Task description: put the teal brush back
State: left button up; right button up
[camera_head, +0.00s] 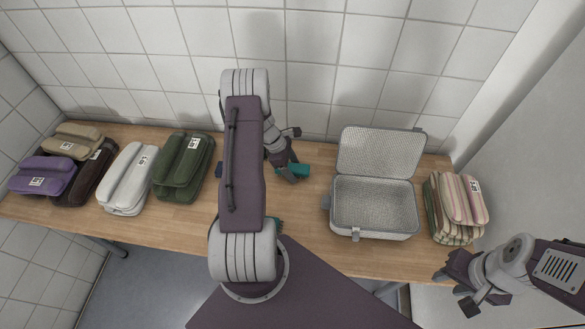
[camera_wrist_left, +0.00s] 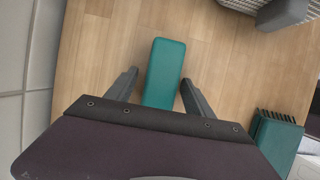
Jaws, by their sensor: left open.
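A smooth teal block (camera_head: 302,170) lies on the wooden table left of the open case; no bristles show on it. In the left wrist view the block (camera_wrist_left: 165,72) reaches between the fingers of my open left gripper (camera_wrist_left: 159,76), nearer the right finger; I cannot tell if it touches. A second teal piece with dark bristles (camera_wrist_left: 277,140) is at the right of that view; in the head view a bit of teal (camera_head: 278,225) shows beside my left arm. My right gripper (camera_head: 461,284) looks open and empty at the front right.
An open grey case (camera_head: 372,236) stands right of the teal block, with folded striped cloth (camera_head: 458,207) beside it. Green (camera_head: 183,165), white (camera_head: 128,178) and purple (camera_head: 42,175) folded bundles are on the left. My left arm hides the table's middle. A tiled wall (camera_head: 310,60) is behind.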

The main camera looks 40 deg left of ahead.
pick_arm(q)
jog(key=shift+r, duration=0.3)
jog(key=v, duration=1.2)
jog(key=s+d+r+m+y, duration=0.1)
jog(key=s+d+r+m, duration=0.1)
jog(key=d+m, duration=0.5)
jog(key=s+d+r+m+y, duration=0.1)
jog(key=s+d+r+m, duration=0.1)
jog(key=s+d+m, duration=0.3)
jog(key=s+d+r+m+g+y, duration=0.1)
jog(key=s+d+m, duration=0.3)
jog(key=d+m, duration=0.5)
jog(key=r+m+p, duration=0.1)
jog(key=m, duration=0.1)
jog(key=shift+s+d+m+y, duration=0.2)
jog(key=shift+d+m+y, duration=0.1)
jog(key=shift+d+y, duration=0.1)
